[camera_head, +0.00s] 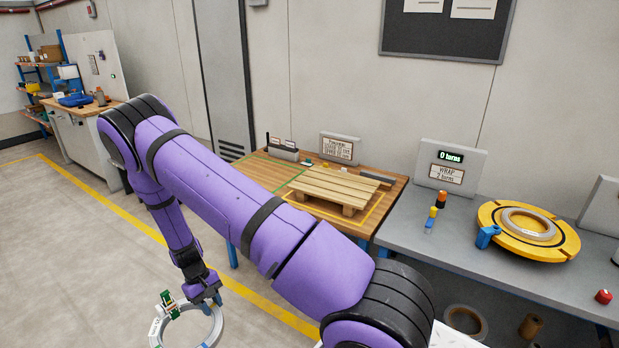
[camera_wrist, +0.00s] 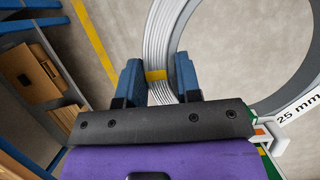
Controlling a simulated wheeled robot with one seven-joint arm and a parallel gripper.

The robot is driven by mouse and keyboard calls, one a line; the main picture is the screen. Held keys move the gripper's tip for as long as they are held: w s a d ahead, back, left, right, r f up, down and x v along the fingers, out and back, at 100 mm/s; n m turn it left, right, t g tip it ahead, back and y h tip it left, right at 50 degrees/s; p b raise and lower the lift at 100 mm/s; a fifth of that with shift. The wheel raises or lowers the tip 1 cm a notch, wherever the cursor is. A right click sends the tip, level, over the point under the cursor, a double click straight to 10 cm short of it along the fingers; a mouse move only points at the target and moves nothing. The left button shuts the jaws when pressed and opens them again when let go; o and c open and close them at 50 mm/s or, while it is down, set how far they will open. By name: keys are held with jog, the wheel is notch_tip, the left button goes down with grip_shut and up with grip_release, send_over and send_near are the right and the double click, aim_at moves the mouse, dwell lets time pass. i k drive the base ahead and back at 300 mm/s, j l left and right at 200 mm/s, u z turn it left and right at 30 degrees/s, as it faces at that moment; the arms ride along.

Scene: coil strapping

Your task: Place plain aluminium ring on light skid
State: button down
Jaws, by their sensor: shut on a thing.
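My gripper (camera_head: 206,298) is shut on a silver-grey ring (camera_head: 214,330), low at the bottom of the head view. In the wrist view, two blue fingers of my gripper (camera_wrist: 158,76) stand either side of the ring's ribbed band (camera_wrist: 164,38), with a yellow strip between them. A white label reading "25 mm" (camera_wrist: 301,111) shows beside the ring. The light skid, a pale slatted wooden pallet (camera_head: 335,187), sits bare on the wooden table (camera_head: 265,178), well apart from my gripper. A second silver ring (camera_head: 528,223) lies on the yellow turntable (camera_head: 495,234).
A grey bench (camera_head: 405,229) with a "0 turns" display (camera_head: 451,156) stands right of the wooden table. A small sign (camera_head: 341,148) stands behind the skid. Rolls (camera_head: 465,319) lie under the bench. Open floor (camera_head: 60,225) lies left, crossed by a yellow line.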

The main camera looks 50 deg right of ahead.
aim_at(342, 184)
jog(key=i+j+z, duration=0.15)
jog(key=i+z, duration=0.25)
jog(key=i, duration=0.15)
jog(key=i+j+z, duration=0.35)
jog(key=i, duration=0.15)
jog(key=i+j+z, duration=0.4)
jog(key=i, duration=0.1)
